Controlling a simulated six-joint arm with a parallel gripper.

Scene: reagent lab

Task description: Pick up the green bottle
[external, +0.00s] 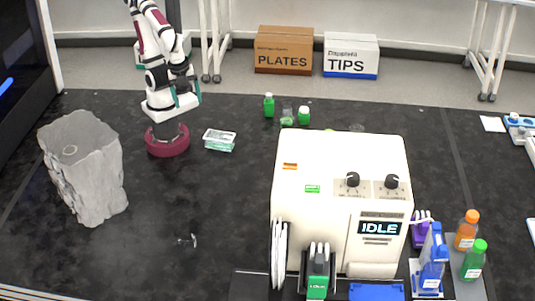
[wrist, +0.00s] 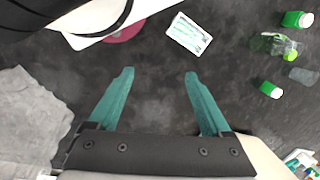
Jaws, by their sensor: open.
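Several green items show. A small green bottle (external: 269,106) stands at the back of the black bench, with a second green-topped one (external: 304,115) to its right. In the wrist view two green bottles, one upper (wrist: 297,19) and one lower (wrist: 271,90), lie near the right edge. A larger green bottle (external: 474,261) stands at the front right, beside an orange one (external: 467,231). My gripper (external: 185,98) is open and empty, above the bench near my base. Its teal fingers (wrist: 158,75) are spread, with bare bench between them, well left of the small green bottles.
A white-and-green box (external: 219,140) lies right of my base. Clear items (external: 287,116) stand among the small bottles. A big cream machine reading IDLE (external: 340,200) fills the centre right. A grey rock-like block (external: 85,165) stands left. The bench's middle left is mostly clear.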

